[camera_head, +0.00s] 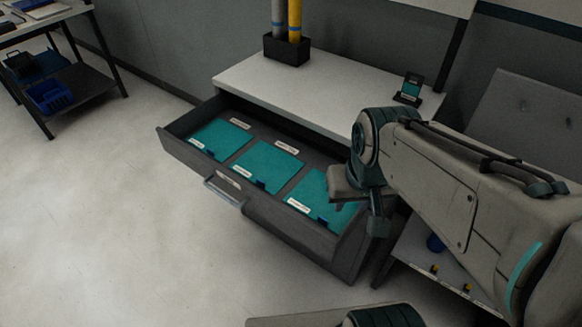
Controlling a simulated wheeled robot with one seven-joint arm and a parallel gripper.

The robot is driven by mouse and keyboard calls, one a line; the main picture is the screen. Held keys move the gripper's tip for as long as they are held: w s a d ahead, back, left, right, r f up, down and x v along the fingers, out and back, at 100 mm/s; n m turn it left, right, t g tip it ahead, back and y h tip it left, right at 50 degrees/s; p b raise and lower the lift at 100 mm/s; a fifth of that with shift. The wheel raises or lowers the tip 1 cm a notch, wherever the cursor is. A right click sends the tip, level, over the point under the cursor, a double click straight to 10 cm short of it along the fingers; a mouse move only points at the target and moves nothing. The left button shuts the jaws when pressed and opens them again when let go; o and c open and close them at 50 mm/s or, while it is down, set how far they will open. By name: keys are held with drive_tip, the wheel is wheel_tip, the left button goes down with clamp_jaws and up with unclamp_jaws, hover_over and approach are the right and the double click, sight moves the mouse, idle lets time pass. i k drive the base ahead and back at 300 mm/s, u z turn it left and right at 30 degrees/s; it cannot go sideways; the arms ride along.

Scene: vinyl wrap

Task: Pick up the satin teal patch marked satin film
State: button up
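Three flat teal patches lie side by side in an open drawer: a left patch (222,138), a middle patch (268,165) and a right patch (312,189). White labels sit at their edges, but the print is too small to read, so I cannot tell which is marked satin film. Each patch has a small dark blue piece at its front edge. My gripper (374,222) is at the drawer's right end, beside the right patch. My arm hides part of that patch. I cannot make out the gap between the fingers.
The grey drawer (282,225) stands out from under a white worktop (262,84). On the worktop are a black holder (287,50) with upright rolls and a small stand with a teal sample (413,84). A cart with blue bins (50,96) stands far left. The floor at left is clear.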

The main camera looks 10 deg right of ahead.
sight(270, 169)
drive_tip(key=u, duration=0.55)
drive_tip(key=k, duration=1.3)
drive_tip(key=i, duration=0.55)
drive_tip(key=z, duration=0.6)
drive_tip(key=i, duration=1.1)
drive_tip(key=u, duration=0.5)
